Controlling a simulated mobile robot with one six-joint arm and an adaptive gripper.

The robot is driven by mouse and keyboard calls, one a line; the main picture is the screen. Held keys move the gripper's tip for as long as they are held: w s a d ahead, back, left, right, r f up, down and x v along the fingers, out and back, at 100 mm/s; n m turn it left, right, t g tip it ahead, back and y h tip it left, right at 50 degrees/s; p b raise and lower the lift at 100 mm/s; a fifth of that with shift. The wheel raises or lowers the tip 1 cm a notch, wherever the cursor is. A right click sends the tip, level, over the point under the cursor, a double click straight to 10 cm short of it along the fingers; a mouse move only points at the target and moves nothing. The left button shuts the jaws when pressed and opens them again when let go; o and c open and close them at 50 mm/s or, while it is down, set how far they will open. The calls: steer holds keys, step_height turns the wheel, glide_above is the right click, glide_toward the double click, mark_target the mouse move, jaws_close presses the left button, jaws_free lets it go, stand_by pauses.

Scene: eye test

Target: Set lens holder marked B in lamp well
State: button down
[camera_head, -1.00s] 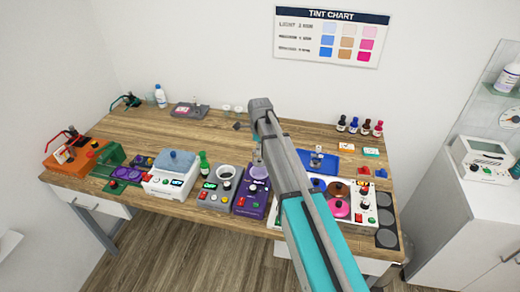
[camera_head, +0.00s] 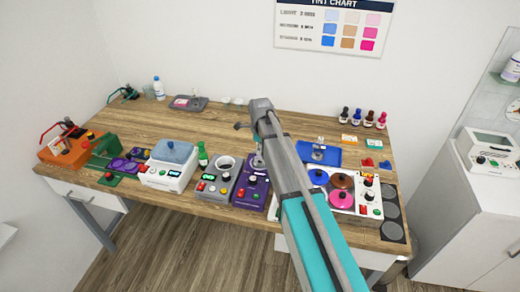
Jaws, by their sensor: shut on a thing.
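My arm reaches up from the bottom right, and its bend is near the picture's middle. My gripper's fingers cannot be picked out; the arm hides most of that area. A small dark part pokes out left of the arm, too little to identify. A purple box (camera_head: 251,194) with knobs and buttons stands at the front edge. A small grey upright thing (camera_head: 258,160) shows at its back, beside the arm; I cannot tell if it is a lens holder. A similar small holder (camera_head: 318,152) stands on a blue mat (camera_head: 333,157). No letter B is readable.
Left of the purple box are a grey box with a round cup (camera_head: 216,186), a green bottle (camera_head: 202,154) and a white box with a blue lid (camera_head: 167,175). A white panel with coloured discs (camera_head: 340,197) lies right of my arm. The table's back middle is mostly clear.

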mark_target(260, 162)
steer(key=shift+f+b, duration=2)
steer(key=shift+f, duration=0.3)
steer(key=shift+f+b, duration=0.3)
steer(key=shift+c, duration=2)
jaws_free()
steer(key=o, duration=0.3)
steer(key=shift+r, duration=0.15)
steer(key=shift+r+p, duration=2.9)
steer(key=shift+p, duration=0.1)
